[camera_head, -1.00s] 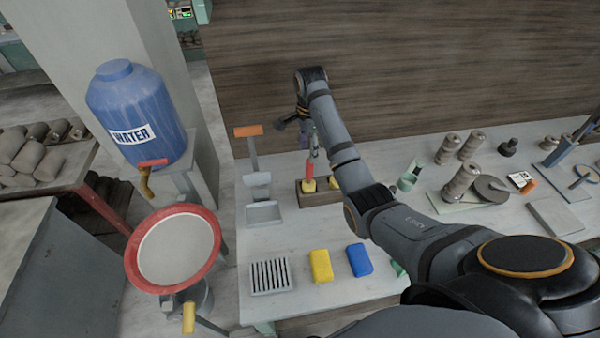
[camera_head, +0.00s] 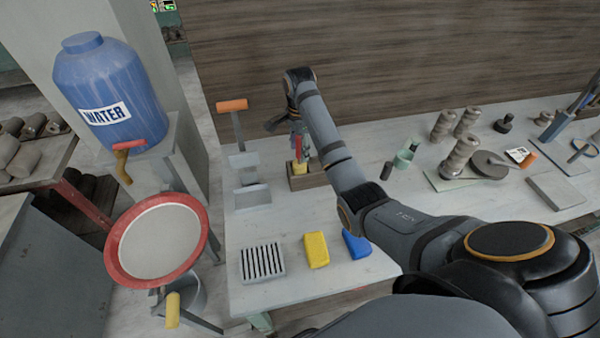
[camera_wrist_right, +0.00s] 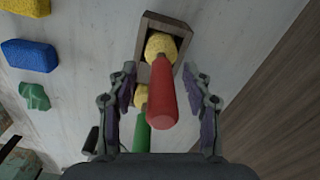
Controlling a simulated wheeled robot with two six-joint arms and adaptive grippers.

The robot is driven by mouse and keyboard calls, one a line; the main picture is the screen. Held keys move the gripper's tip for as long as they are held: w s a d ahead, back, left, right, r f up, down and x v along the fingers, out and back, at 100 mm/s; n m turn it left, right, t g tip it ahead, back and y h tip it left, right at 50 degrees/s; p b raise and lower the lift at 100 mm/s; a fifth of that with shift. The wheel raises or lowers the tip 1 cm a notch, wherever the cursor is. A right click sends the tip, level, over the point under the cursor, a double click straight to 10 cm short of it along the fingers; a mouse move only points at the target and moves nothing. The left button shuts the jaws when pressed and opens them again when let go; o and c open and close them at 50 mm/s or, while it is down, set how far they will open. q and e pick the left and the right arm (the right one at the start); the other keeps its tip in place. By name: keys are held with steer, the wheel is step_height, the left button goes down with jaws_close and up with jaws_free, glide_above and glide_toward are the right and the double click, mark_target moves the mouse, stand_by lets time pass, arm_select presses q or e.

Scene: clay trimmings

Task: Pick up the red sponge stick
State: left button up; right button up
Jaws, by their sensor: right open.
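The red sponge stick has a red handle (camera_wrist_right: 160,95) and a yellow sponge end (camera_wrist_right: 161,45). The sponge end sits in a wooden holder (camera_wrist_right: 148,32), and the handle points toward the wrist camera. In the head view the stick's sponge end (camera_head: 300,168) shows in the holder (camera_head: 307,181), with its handle partly hidden by my gripper. My right gripper (camera_wrist_right: 165,82) is open, with one finger on each side of the red handle and gaps visible. It also shows in the head view (camera_head: 291,124) above the holder. My left gripper is not in view.
A green-handled stick (camera_wrist_right: 141,135) with a yellow sponge stands close beside the red one. A yellow sponge (camera_head: 316,250), a blue sponge (camera_head: 356,246) and a slotted tray (camera_head: 262,263) lie on the table's front. Clay rolls (camera_head: 460,155) stand to the right.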

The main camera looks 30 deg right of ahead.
steer(key=shift+w+f, duration=0.2)
steer(key=shift+f, duration=0.7)
steer(key=shift+s+r, duration=0.15)
steer(key=c, duration=0.6)
jaws_close()
